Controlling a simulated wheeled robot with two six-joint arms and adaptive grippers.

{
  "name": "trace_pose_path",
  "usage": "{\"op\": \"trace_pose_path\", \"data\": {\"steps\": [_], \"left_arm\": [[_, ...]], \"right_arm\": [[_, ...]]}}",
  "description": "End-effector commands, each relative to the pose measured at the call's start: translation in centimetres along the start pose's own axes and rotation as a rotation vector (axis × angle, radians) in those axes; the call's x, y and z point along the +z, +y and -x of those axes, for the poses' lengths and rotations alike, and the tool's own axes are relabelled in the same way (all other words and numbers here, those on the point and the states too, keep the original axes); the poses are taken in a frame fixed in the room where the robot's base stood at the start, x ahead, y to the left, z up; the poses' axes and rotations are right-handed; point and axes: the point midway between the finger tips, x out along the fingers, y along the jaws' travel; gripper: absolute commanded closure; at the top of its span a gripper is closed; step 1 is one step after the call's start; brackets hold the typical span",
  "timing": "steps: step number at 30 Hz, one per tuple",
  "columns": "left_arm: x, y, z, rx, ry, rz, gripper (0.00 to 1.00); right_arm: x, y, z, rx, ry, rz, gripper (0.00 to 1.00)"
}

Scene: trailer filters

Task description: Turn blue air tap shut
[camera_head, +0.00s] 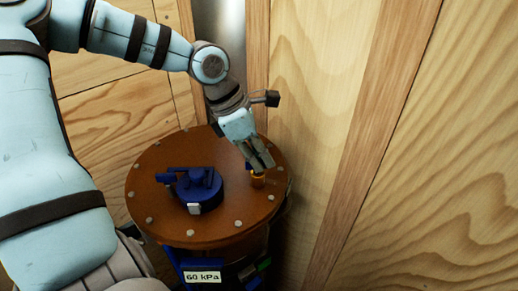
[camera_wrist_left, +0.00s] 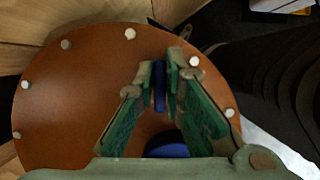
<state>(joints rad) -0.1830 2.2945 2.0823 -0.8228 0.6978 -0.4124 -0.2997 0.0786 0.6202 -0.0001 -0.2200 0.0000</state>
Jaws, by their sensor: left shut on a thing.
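The blue air tap (camera_wrist_left: 159,88) shows in the left wrist view as a narrow upright blue handle between my left gripper's (camera_wrist_left: 166,72) fingers, which are shut on it. In the head view my left gripper (camera_head: 264,163) reaches down to the right side of the round brown lid (camera_head: 165,219), just above a brass fitting (camera_head: 258,181). Only a small bit of blue shows beside the fingers there; most of the handle is hidden. My right gripper is not in view.
A larger blue fitting (camera_head: 203,187) stands in the middle of the lid, left of the gripper. Bolts ring the lid's edge. A label reading 60 kPa (camera_head: 202,277) is on the front below. Wooden wall panels (camera_head: 310,90) stand close on the right.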

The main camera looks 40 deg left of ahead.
Motion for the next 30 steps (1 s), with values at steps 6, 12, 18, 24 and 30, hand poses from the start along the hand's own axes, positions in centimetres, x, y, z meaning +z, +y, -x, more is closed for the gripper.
{"op": "trace_pose_path", "data": {"steps": [6,12,18,24,30], "left_arm": [[-0.1,-0.3,0.2,-0.048,0.006,-0.095,1.00],[-0.1,-0.3,0.2,-0.045,0.003,-0.095,0.85],[-0.1,-0.3,0.2,-0.045,0.004,-0.094,0.70],[-0.1,-0.2,0.3,-0.044,0.004,-0.093,0.70],[0.1,0.0,3.6,-0.039,-0.003,-0.094,0.70]], "right_arm": [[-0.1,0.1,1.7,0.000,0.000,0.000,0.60],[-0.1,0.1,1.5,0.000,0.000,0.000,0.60],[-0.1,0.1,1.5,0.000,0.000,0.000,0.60],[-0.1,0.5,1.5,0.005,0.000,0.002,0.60],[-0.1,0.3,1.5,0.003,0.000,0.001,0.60]]}}
